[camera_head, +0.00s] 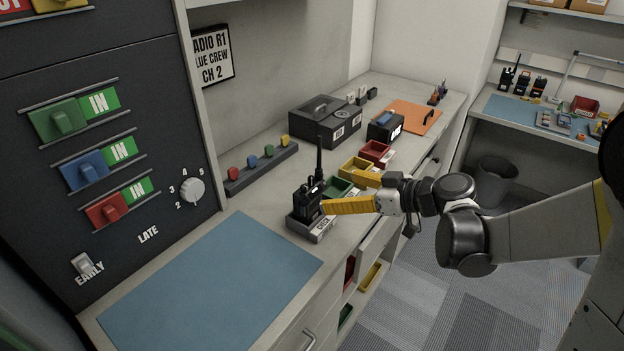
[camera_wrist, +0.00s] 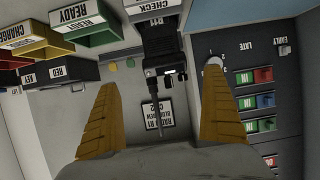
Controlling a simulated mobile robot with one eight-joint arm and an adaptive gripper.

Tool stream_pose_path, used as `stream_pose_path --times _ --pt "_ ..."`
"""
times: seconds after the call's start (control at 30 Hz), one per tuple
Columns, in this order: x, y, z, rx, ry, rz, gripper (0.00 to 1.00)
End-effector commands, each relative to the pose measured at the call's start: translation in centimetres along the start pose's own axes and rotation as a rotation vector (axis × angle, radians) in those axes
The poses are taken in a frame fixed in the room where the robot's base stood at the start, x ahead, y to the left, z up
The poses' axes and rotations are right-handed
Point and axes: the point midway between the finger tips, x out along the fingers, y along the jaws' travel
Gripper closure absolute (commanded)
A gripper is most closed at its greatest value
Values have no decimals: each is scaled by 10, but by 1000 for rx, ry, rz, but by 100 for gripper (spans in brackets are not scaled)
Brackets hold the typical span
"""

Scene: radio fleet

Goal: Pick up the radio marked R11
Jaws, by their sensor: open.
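A black radio (camera_head: 308,198) with a tall antenna stands upright in a grey holder (camera_head: 312,232) on the counter. My gripper (camera_head: 328,206) is level with the radio on its right side, with its yellow fingertips close to it. In the wrist view the radio (camera_wrist: 160,48) sits ahead, between the lines of the two open fingers of my gripper (camera_wrist: 160,78), with nothing gripped. The holder's label (camera_wrist: 150,6) reads CHECK there. A wall sign (camera_head: 213,57) is partly cut off and reads R1, blue crew, CH 2.
A blue mat (camera_head: 205,290) lies in front, clear. Green (camera_head: 340,187), yellow (camera_head: 360,170) and red (camera_head: 376,151) bins stand behind the radio. A strip with coloured knobs (camera_head: 262,167), a black case (camera_head: 325,122) and a switch panel (camera_head: 110,140) are nearby.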

Motion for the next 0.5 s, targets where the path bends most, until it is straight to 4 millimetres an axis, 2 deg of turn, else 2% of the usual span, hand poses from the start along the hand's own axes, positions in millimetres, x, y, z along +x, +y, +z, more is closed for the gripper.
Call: stream_pose_path --times 0.2,0.5 --pt "38 -1 2 -3 1 -4 3" --pt "62 -2 3 -2 0 -3 3"
